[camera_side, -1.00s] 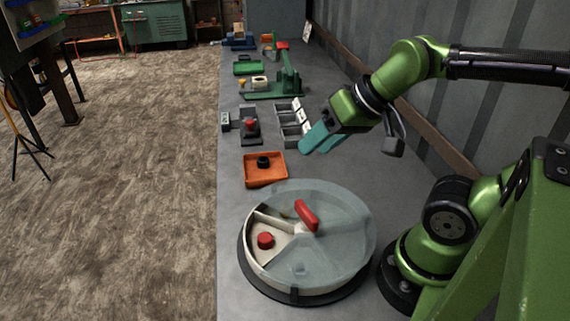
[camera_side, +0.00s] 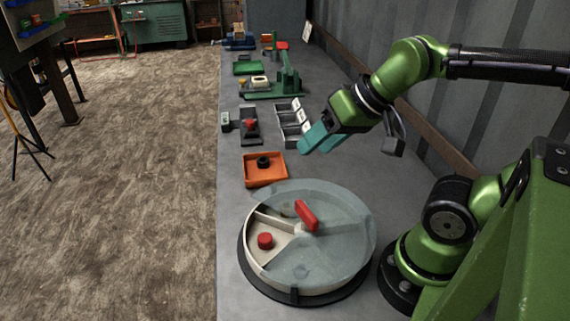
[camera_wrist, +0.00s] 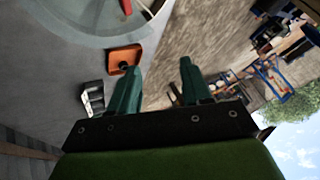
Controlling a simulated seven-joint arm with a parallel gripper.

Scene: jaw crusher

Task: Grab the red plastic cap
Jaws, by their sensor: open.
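The red plastic cap (camera_side: 265,240) sits in the uncovered wedge compartment at the left of a round divided tray (camera_side: 253,262). A translucent cover (camera_side: 335,255) with a red handle (camera_side: 306,215) lies over most of the tray. My gripper (camera_side: 311,143) has teal fingers and is held above the bench, behind the tray and well away from the cap. In the wrist view its two fingers (camera_wrist: 158,75) are apart with nothing between them. The cap cannot be made out in the wrist view, where the tray shows only partly at the top.
An orange bin (camera_side: 265,181) with a black round part (camera_side: 263,162) stands behind the tray. Grey bins (camera_side: 292,122), a box with a red button (camera_side: 250,127) and a green press (camera_side: 287,85) stand farther back. A wall runs along the right.

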